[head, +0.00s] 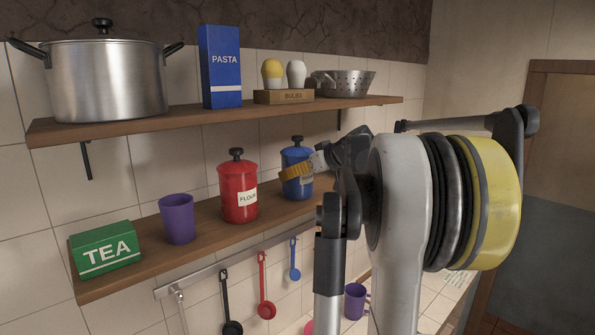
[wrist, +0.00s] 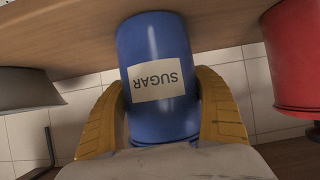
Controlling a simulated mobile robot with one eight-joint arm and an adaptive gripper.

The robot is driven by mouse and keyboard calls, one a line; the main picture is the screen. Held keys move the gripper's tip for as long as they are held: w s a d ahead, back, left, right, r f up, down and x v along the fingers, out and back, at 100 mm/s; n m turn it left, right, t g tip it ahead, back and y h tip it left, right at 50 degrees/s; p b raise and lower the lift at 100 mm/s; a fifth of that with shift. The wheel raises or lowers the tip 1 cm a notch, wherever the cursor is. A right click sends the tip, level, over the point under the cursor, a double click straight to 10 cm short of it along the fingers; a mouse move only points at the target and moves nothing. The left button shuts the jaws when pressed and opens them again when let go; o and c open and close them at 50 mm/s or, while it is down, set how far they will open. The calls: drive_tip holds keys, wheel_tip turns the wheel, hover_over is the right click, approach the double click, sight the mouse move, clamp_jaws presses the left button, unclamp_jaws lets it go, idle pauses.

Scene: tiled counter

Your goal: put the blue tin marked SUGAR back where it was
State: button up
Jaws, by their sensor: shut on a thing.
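The blue tin marked SUGAR (head: 293,160) is upright at the lower shelf (head: 150,262), right of the red FLOUR tin (head: 238,180). In the wrist view the blue tin (wrist: 155,45) and its label appear upside down. My gripper (head: 298,171) is shut on the tin, with its yellow fingers on either side of it, as the wrist view shows (wrist: 165,108). The tin's base is at or just above the shelf board; I cannot tell if it touches. My arm hides the shelf to the right in the head view.
A purple cup (head: 177,220) and a green TEA box (head: 106,246) stand farther left on the lower shelf. A grey object (wrist: 25,90) stands on the tin's other side from the red tin (wrist: 293,60). The upper shelf (head: 210,116) overhangs; utensils hang below.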

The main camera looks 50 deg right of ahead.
drive_tip(key=shift+f, duration=0.2)
drive_tip(key=o, duration=1.4)
drive_tip(key=shift+o, duration=0.2)
drive_tip(key=shift+r, duration=0.15)
